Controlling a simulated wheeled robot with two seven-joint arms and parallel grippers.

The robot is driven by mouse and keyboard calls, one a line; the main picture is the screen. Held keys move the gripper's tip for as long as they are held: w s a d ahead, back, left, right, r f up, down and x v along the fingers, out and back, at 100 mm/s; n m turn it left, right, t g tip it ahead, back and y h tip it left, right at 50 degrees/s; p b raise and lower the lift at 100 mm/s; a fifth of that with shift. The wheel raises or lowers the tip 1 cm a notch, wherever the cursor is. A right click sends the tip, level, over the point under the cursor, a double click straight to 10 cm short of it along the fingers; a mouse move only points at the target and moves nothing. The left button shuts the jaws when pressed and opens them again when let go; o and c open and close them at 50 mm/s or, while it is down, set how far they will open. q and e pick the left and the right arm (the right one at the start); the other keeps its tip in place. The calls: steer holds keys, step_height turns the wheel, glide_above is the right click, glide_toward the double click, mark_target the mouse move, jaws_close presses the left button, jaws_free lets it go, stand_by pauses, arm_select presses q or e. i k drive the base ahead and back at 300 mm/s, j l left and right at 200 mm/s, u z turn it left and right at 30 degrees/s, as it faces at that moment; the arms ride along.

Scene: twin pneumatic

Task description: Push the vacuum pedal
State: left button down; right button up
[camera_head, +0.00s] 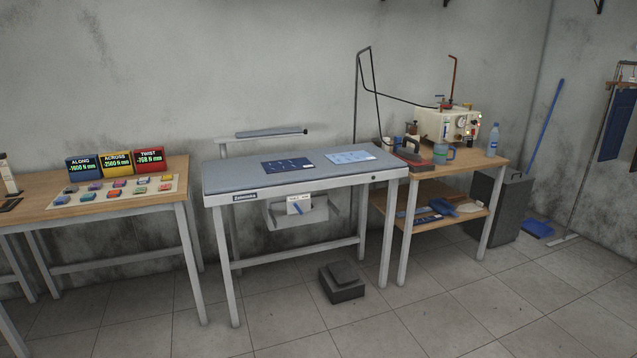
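A dark pedal (342,281), a grey-black block with a smaller raised plate on top, sits on the tiled floor. It is in front of and under the front edge of the grey ironing table (222,183), right of the table's middle. The pedal's top is in full view and nothing touches it. I cannot tell whether it is pressed. Neither of my grippers shows in the head view.
A wooden table (120,205) with three displays and several coloured blocks stands left. A wooden side table (480,160) right holds a cream steam unit (447,125), an iron (412,153) and a bottle (493,140). A black bin (509,210) stands beyond. Floor in front is clear.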

mark_target(341, 272)
steer(key=i, duration=1.05)
steer(key=i+j+z, duration=0.1)
steer(key=i, duration=0.9)
steer(key=i+j+z, duration=0.1)
steer(key=i+z, duration=0.25)
steer(key=i+j+z, duration=0.3)
steer(key=i, duration=0.25)
steer(key=i+j+z, duration=0.35)
steer(key=i+l, duration=0.05)
steer(key=l, duration=0.05)
